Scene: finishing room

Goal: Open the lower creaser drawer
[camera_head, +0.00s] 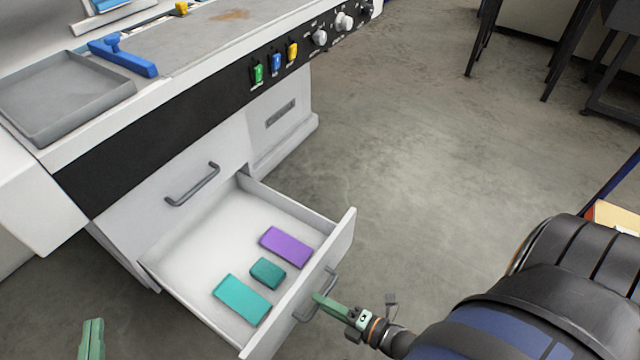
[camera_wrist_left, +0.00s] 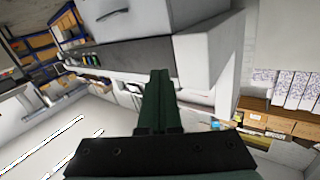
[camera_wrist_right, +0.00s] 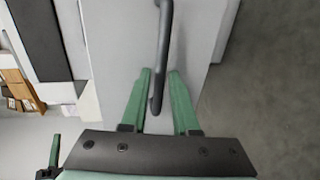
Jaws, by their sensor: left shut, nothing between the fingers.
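The lower creaser drawer (camera_head: 180,286) stands pulled out from the white cabinet. Its front carries a dark bar handle (camera_head: 329,284), which also shows in the right wrist view (camera_wrist_right: 165,45). My right gripper (camera_head: 319,297) is at the near end of this handle. In the right wrist view its green fingers (camera_wrist_right: 160,72) are spread, one on each side of the bar, with gaps visible. My left gripper (camera_head: 93,322) is shut and empty at the lower left of the head view, apart from the drawer.
The drawer holds a purple block (camera_head: 286,247), a small dark teal block (camera_head: 267,273) and a larger teal block (camera_head: 241,299). The upper drawer's handle (camera_head: 192,185) is on a closed front. A grey tray (camera_head: 62,100) sits on top. Open floor (camera_head: 430,170) lies to the right.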

